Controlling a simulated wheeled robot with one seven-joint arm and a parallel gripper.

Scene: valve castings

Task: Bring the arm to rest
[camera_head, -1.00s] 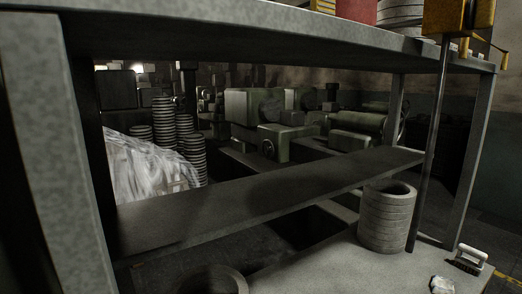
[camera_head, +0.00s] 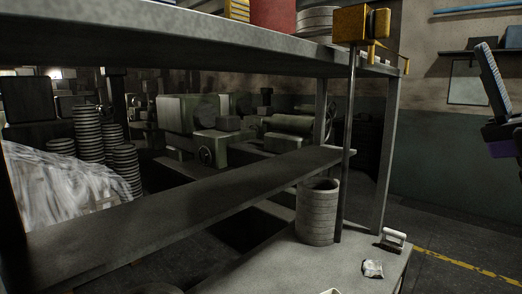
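A grey shelf unit (camera_head: 376,180) fills the left and middle. Its lower board holds a stack of grey rings (camera_head: 317,212), a brush (camera_head: 393,238) and a crumpled pale scrap (camera_head: 373,268). A yellow box on a pole (camera_head: 361,24) stands at its corner. Floor with a yellow line (camera_head: 460,263) is clear at right.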

